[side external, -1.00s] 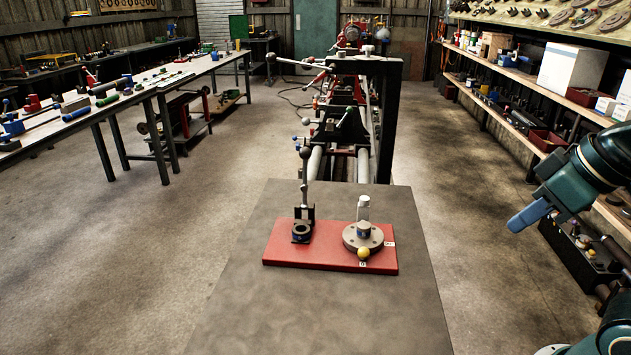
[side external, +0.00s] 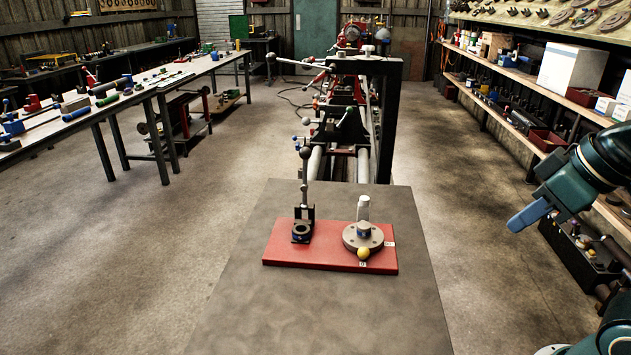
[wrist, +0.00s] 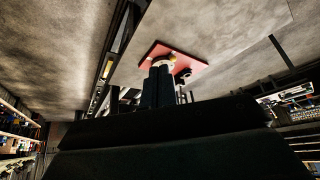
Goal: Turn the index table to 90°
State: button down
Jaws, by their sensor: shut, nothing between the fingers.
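The index table (side external: 350,241) is a round grey disc on the right part of a red base plate (side external: 318,260). A yellow knob (side external: 363,253) sits at its front edge, close to a small white mark (side external: 362,264) on the plate. Another white mark (side external: 389,244) is at the disc's right. A light grey upright piece (side external: 363,210) stands at its back. My gripper (side external: 516,224) is at the right, shut and empty, in the air well apart from the plate. In the wrist view the red plate (wrist: 190,60) shows beyond the dark fingers, which hide part of the disc.
A black clamp with an upright lever (side external: 304,200) stands on the plate's left part. The grey bench top (side external: 320,315) is clear in front. A lathe (side external: 345,120) stands behind. Shelves (side external: 520,75) line the right wall.

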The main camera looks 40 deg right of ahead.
jog(key=c, duration=1.2)
grip_release()
jog(key=shift+w+r, duration=0.15)
jog(key=shift+w, duration=0.1)
jog(key=m+g, duration=0.6)
jog(key=m, duration=0.6)
send_over(364, 249)
notch_tip(364, 249, down, 8)
jog(key=shift+w+a, duration=0.2)
jog(key=shift+w, duration=0.35)
jog(key=shift+f, duration=0.25)
jog(key=f, duration=0.9)
jog(key=s+f, duration=0.1)
jog(key=f, duration=0.3)
jog(key=shift+d+f, duration=0.2)
jog(key=shift+f, duration=0.05)
